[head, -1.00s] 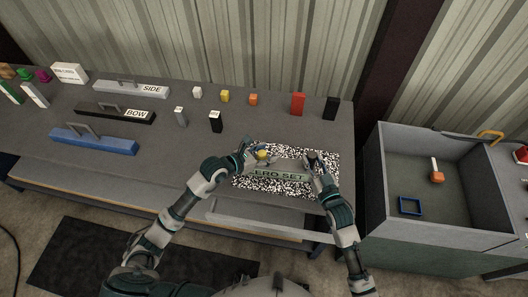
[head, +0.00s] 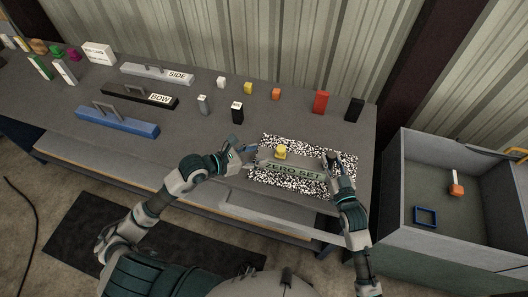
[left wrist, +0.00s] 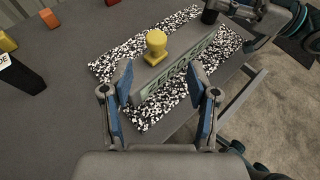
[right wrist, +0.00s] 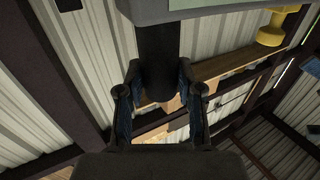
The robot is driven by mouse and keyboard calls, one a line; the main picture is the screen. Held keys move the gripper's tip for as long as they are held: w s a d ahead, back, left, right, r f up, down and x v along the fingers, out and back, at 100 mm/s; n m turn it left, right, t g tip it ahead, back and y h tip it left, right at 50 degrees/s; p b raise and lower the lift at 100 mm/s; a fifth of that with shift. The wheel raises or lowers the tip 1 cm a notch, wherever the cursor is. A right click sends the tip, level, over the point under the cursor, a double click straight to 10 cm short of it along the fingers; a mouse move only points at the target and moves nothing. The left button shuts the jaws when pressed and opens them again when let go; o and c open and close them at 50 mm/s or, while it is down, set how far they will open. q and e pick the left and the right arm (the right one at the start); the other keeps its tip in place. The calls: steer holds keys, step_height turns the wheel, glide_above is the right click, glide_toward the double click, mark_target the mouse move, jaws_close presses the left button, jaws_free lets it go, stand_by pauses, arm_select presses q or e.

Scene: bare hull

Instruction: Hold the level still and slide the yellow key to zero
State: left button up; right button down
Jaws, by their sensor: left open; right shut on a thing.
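The level (head: 292,171), a grey-green bar lettered "ZERO SET", lies on the speckled mat (head: 346,160). The yellow key (head: 281,151) stands upright on it, towards its left end; it also shows in the left wrist view (left wrist: 156,43). My left gripper (head: 237,154) is open and empty, just left of the level, with a gap to the key. In the left wrist view its fingers (left wrist: 165,98) spread before the level's near end. My right gripper (head: 332,162) is shut on the level's dark post at the right end; the right wrist view shows the post (right wrist: 157,50) between the fingers.
Small blocks, including a red one (head: 320,102) and a black one (head: 354,109), stand behind the mat. A blue handled bar (head: 117,119) and bars marked SIDE and BOW lie left. A grey bin (head: 418,250) is at the right. The bench between is clear.

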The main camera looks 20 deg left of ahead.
stand_by(0.3)
steer(key=c, duration=0.7)
jaws_free()
steer(key=shift+d, duration=0.1)
